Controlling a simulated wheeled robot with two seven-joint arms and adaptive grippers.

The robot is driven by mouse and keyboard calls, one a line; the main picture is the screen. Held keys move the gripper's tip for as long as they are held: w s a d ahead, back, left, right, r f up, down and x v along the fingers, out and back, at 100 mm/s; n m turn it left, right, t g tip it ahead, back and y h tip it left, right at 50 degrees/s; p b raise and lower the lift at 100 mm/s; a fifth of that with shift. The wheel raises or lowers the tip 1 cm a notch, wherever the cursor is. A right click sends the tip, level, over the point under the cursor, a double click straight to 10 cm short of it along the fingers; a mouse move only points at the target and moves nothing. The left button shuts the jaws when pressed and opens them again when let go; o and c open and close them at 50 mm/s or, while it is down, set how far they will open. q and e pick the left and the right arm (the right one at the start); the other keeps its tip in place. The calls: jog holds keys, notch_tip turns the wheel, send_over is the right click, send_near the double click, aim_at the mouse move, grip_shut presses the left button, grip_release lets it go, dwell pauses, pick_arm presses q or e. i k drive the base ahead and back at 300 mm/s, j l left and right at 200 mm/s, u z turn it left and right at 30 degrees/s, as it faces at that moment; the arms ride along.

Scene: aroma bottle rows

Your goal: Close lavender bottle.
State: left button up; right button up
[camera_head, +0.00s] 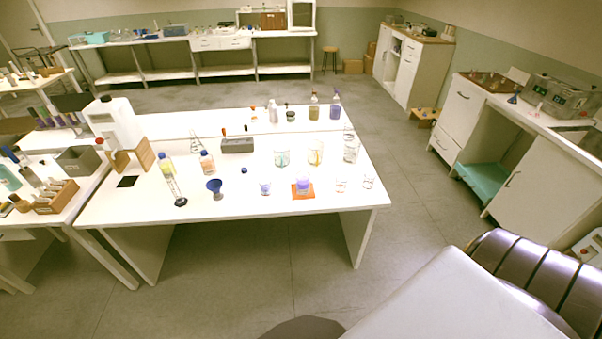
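A white table (250,204) stands in front of me. On it a small vessel with violet-blue contents (303,184) sits on an orange square (304,195) near the front edge. A small dark blue cap-like piece (243,170) lies to its left. A purple-tinted bottle (335,107) stands at the back right, beside an olive-tinted bottle (314,107). I cannot tell which one is the lavender bottle, or whether either is open. Neither gripper shows; a large white and dark body at the lower right covers part of the floor.
Another cluttered table (68,215) adjoins at left. Counters (530,120) line the right. Floor (405,190) between is free.

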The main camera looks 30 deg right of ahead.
aim_at(302, 177)
jog(key=z, duration=1.1)
